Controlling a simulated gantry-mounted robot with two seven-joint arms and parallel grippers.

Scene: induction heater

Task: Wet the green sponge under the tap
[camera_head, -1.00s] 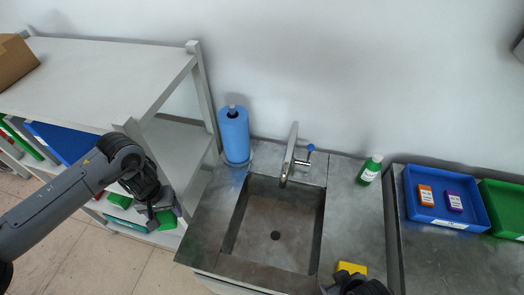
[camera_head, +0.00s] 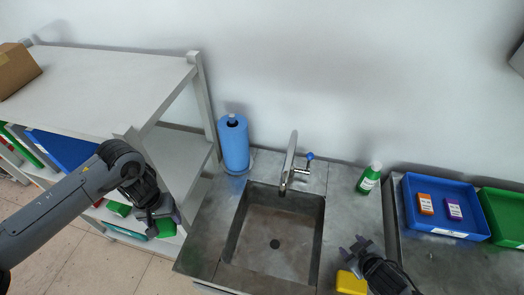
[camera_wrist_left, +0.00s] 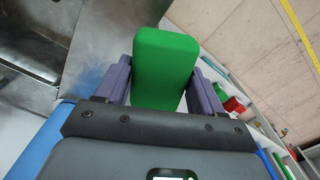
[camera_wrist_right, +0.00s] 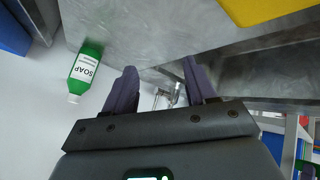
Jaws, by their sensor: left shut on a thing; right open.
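The green sponge (camera_wrist_left: 165,65) is clamped between the two fingers of my left gripper (camera_wrist_left: 162,88). In the head view the left gripper (camera_head: 164,216) holds the sponge (camera_head: 166,228) left of the sink, in front of the shelf, clear of the basin. The tap (camera_head: 289,165) stands behind the sink basin (camera_head: 272,240) with a blue-tipped lever (camera_head: 310,156) on its right. No water stream is visible. My right gripper (camera_head: 354,249) is open and empty, over the counter right of the basin. In the right wrist view the tap (camera_wrist_right: 170,94) shows between its fingers.
A yellow sponge (camera_head: 351,283) lies on the counter near the right gripper. A green soap bottle (camera_head: 369,178) stands at the back right, a blue paper roll (camera_head: 234,145) left of the tap. Blue (camera_head: 443,222) and green (camera_head: 499,215) bins are further right. The basin is empty.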

